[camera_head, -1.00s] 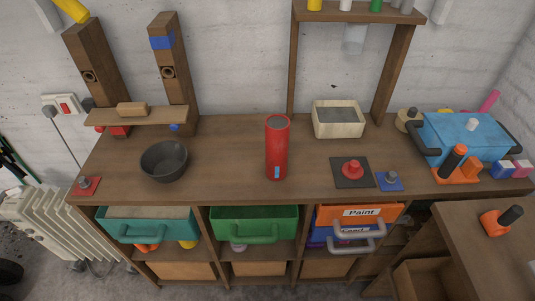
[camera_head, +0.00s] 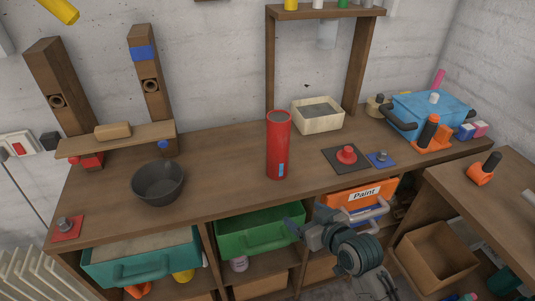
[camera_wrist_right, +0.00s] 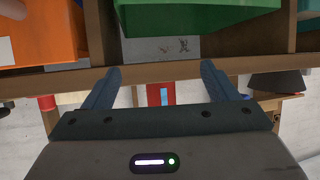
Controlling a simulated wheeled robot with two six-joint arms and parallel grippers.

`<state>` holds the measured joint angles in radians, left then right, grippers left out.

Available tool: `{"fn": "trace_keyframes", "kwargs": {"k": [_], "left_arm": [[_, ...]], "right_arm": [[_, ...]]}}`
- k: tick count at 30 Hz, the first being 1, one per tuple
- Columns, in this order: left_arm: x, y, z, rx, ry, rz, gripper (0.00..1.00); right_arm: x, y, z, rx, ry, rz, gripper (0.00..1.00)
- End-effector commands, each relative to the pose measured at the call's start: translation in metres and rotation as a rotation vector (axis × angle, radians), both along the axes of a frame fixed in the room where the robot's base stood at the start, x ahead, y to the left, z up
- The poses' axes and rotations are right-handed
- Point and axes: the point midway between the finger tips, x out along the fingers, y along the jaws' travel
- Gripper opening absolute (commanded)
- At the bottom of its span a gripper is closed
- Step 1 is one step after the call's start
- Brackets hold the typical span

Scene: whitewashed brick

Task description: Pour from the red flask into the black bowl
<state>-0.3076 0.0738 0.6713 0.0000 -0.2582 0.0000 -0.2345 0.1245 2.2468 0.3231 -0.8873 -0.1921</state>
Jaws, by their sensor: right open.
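The red flask (camera_head: 278,146), a tall open-topped cylinder with a small blue label, stands upright on the workbench. It also shows upside down in the right wrist view (camera_wrist_right: 154,96), between and beyond the fingers. The black bowl (camera_head: 158,184) sits on the bench to the flask's left; its rim is up and no contents are visible. It also shows at the right of the wrist view (camera_wrist_right: 277,84). My right gripper (camera_head: 306,219) is open and empty, in front of the bench edge, below and nearer than the flask. My left gripper is not in view.
The workbench (camera_head: 222,160) is clear between bowl and flask. A cream box (camera_head: 317,115) stands behind the flask, with a red-knobbed dark plate (camera_head: 345,156) to its right. A green bin (camera_head: 262,231) and an orange Paint bin (camera_head: 362,193) sit under the bench edge near my gripper.

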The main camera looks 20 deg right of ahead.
Motion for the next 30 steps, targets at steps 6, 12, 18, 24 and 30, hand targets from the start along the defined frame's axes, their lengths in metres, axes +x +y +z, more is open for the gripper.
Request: {"fn": "trace_keyframes", "kwargs": {"k": [6,12,18,24,30], "left_arm": [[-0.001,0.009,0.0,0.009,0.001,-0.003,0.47],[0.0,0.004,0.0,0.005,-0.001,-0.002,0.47],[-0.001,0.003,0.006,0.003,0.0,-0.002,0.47],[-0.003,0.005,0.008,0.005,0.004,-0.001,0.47],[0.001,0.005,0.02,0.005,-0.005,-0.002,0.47]], "right_arm": [[0.05,0.006,0.069,0.072,-0.278,0.021,0.8],[0.072,0.005,0.105,0.112,-0.416,0.019,0.8],[0.101,0.013,0.11,0.118,-0.425,0.017,0.8],[0.123,0.019,0.108,0.115,-0.424,0.018,0.8],[0.141,0.026,0.114,0.117,-0.422,0.017,0.8]]}}
